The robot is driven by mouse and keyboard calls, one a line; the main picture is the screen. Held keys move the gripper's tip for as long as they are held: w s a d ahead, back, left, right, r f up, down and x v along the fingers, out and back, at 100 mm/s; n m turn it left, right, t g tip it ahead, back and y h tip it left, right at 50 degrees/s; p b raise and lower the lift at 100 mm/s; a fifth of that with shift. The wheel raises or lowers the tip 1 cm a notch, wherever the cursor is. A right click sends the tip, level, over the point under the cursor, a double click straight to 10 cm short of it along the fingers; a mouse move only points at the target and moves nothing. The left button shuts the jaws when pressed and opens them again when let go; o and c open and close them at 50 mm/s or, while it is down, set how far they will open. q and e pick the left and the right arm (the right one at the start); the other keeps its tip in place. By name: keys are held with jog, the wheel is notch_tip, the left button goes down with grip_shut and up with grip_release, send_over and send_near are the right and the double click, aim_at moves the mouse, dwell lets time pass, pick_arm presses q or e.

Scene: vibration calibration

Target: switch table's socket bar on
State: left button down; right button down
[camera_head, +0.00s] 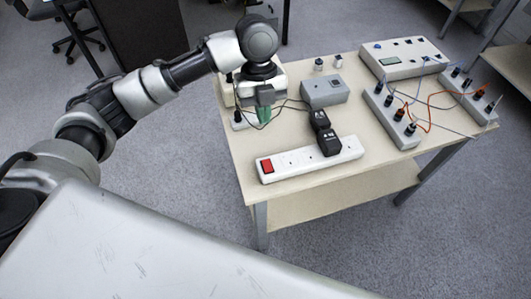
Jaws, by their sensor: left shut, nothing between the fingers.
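A white socket bar (290,165) lies near the front edge of the table (345,130). It has a red switch (267,166) at its left end and a black plug (328,141) in its right part. Whether the switch is on cannot be made out. My left gripper (264,114) is shut and empty, pointing down over the table's left side, behind and apart from the red switch. The green-tipped fingers hide part of what lies behind them. My right gripper does not show.
A grey box (325,92) stands behind the plug. A white instrument (404,59) and terminal bars (391,117) with orange and dark wires fill the right side. Thin cables run near my left gripper. Another table (508,70) stands at the right.

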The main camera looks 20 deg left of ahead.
aim_at(266, 161)
pick_arm(q)
jog(key=shift+f, duration=0.1)
jog(key=x, duration=1.2)
jog(key=shift+w+a+f, duration=0.2)
jog(key=shift+w+f, duration=0.1)
jog(key=shift+f, duration=0.05)
jog(key=shift+w+a+f, duration=0.1)
jog(key=shift+f, duration=0.5)
jog(key=shift+f, duration=0.25)
jog(key=shift+p, duration=0.3)
